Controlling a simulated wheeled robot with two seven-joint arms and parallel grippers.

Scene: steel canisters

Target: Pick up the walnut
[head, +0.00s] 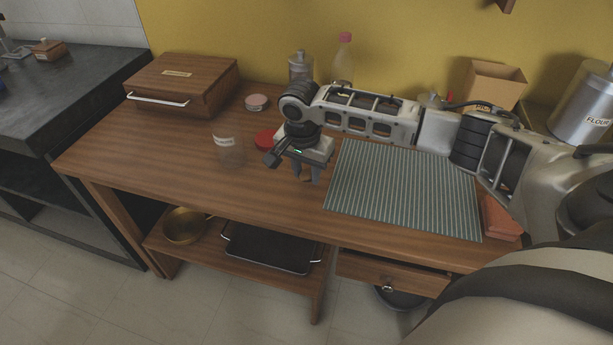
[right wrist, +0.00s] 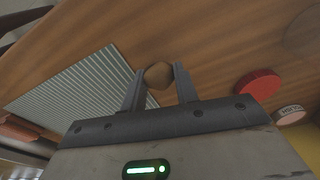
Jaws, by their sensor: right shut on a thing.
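The walnut (right wrist: 158,75) is a small round brown thing between the fingertips of my right gripper (right wrist: 157,78) in the right wrist view. The fingers are shut on it from both sides. In the head view my right gripper (head: 307,178) points down over the wooden table (head: 190,160), left of the striped mat. There the walnut (head: 306,178) is mostly hidden by the fingers. I cannot tell whether it touches the tabletop. My left gripper is not in view.
A striped mat (head: 400,190) lies right of the gripper. A red lid (head: 265,140) and a clear glass jar (head: 230,152) are to its left. A wooden bread box (head: 183,85) stands at the back left. A bottle (head: 343,62) and canister (head: 301,66) stand behind the arm.

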